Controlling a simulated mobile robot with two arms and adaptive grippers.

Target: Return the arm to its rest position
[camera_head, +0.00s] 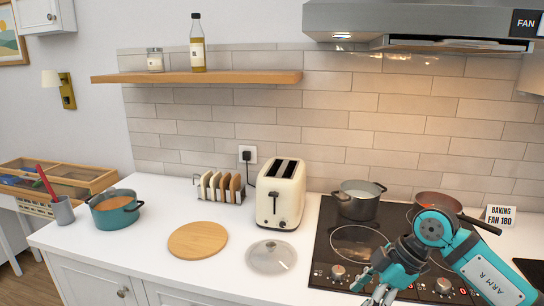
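My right arm, marked "ARM R", comes in from the right over the black cooktop (335,215). My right gripper (378,297) points down at the front edge of the cooktop, by the control knobs. Its fingertips are cut off by the bottom of the picture, so I cannot tell whether it is open or shut. I see nothing held in the part that shows. My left arm and gripper are not in view.
A grey pot (358,205) and a red pan (437,200) stand on the cooktop behind my arm. A glass lid (271,258), toaster (280,195), toast rack (219,187), round wooden board (198,240) and teal pot (115,214) stand left. Bare counter surrounds the lid.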

